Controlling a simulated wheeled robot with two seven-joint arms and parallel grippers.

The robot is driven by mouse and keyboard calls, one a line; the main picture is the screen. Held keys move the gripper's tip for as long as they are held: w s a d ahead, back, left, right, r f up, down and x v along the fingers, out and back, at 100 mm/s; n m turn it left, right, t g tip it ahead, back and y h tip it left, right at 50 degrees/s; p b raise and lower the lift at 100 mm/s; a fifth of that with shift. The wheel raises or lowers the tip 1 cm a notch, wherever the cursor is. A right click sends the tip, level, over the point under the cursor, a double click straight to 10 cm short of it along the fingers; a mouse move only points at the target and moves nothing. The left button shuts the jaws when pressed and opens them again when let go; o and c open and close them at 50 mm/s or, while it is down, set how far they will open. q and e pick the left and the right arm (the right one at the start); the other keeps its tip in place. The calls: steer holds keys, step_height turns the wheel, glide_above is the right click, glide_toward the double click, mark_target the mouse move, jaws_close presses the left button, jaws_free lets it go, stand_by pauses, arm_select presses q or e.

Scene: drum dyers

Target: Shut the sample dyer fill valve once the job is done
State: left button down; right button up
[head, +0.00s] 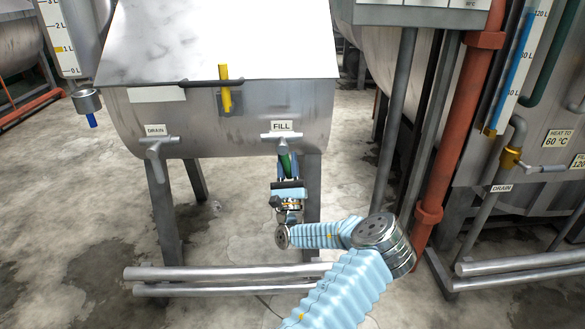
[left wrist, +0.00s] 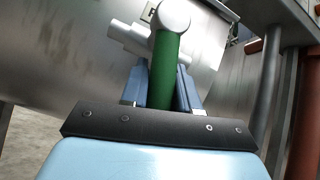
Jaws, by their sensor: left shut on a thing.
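The sample dyer (head: 215,118) is a steel drum on legs with a sloping lid. Its fill valve (head: 281,136) sits on the front under the FILL label, and shows at the top of the left wrist view (left wrist: 172,16). The valve's green handle (left wrist: 166,68) hangs down from the valve body. My left gripper (head: 286,170) is below the valve, shut on the green handle, with a blue finger on either side of it in the left wrist view (left wrist: 163,82). The fingers partly hide the handle in the head view. My right gripper is out of view.
A drain valve (head: 158,147) is on the dyer's left. A level gauge (head: 66,38) marked in litres hangs at the upper left. Metal rails (head: 205,273) run low in front. A red pipe (head: 452,130) and a larger machine (head: 530,215) stand right.

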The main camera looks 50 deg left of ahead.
arm_select(q)
steer(key=shift+s+a+f+m+t+h+b, duration=0.15)
steer(key=shift+m+t+h+b, duration=0.1)
steer(key=shift+m+t+h, duration=0.6)
steer(key=shift+s+a+m+t+h+b, duration=0.15)
steer(key=shift+m+t+h+b, duration=0.15)
steer(key=shift+m+t+h, duration=0.6)
steer(key=shift+s+a+f+m+t+h+b, duration=0.2)
steer(key=shift+m+h, duration=0.35)
steer(key=shift+m, duration=0.7)
steer(key=shift+d+r+t, duration=0.1)
steer(key=shift+r+t, duration=0.05)
steer(key=shift+t, duration=0.1)
steer(key=c, duration=0.9)
jaws_free()
steer(key=b+v, duration=0.2)
steer(key=v, duration=1.1)
steer(key=shift+s+d, duration=0.2)
steer(key=shift+s, duration=0.15)
